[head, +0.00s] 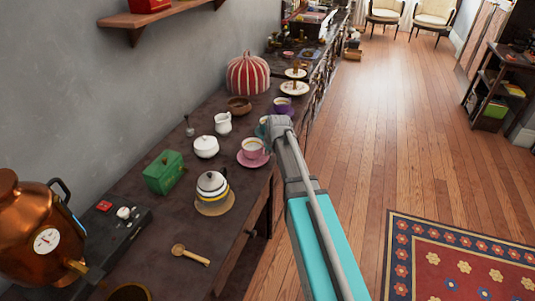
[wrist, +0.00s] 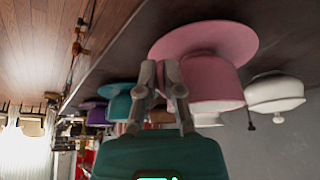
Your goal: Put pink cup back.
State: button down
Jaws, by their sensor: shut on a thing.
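The pink cup (head: 252,147) is upright over its pink saucer (head: 246,163) near the table's front edge; whether it rests fully on it I cannot tell. In the wrist view, which is upside down, the pink cup (wrist: 213,82) and saucer (wrist: 205,38) are close up at the right. My gripper (wrist: 160,70) is at the cup's side, its fingers close together and shut on the cup, seemingly at the handle. The exact grip is hidden. In the head view my gripper (head: 270,127) is just right of the cup.
A teal cup (head: 261,130) stands close behind my gripper, with a purple cup (head: 282,104) farther back. A white sugar bowl (head: 206,147) and a creamer (head: 223,123) are to the left. A striped teapot (head: 212,184) stands nearer.

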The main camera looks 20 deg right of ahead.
jog(key=c, duration=0.8)
grip_release()
jog(key=p+v, duration=1.1)
jog(key=v, duration=0.1)
jog(key=shift+r, duration=0.1)
jog(key=shift+s, duration=0.1)
dwell(0.6)
jog(key=s+a+g, duration=0.1)
jog(key=s+a, duration=0.1)
jog(key=s, duration=0.4)
jog(key=s+a+f+m+g, duration=0.1)
jog(key=s+a+g, duration=0.1)
jog(key=s, duration=0.5)
jog(key=s+a+g, duration=0.1)
jog(key=s+a, duration=0.1)
jog(key=s, duration=0.4)
jog(key=shift+s+a+f+g+h, duration=0.25)
jog(key=shift+s+f+g+h, duration=0.05)
jog(key=shift+s+f+g, duration=0.1)
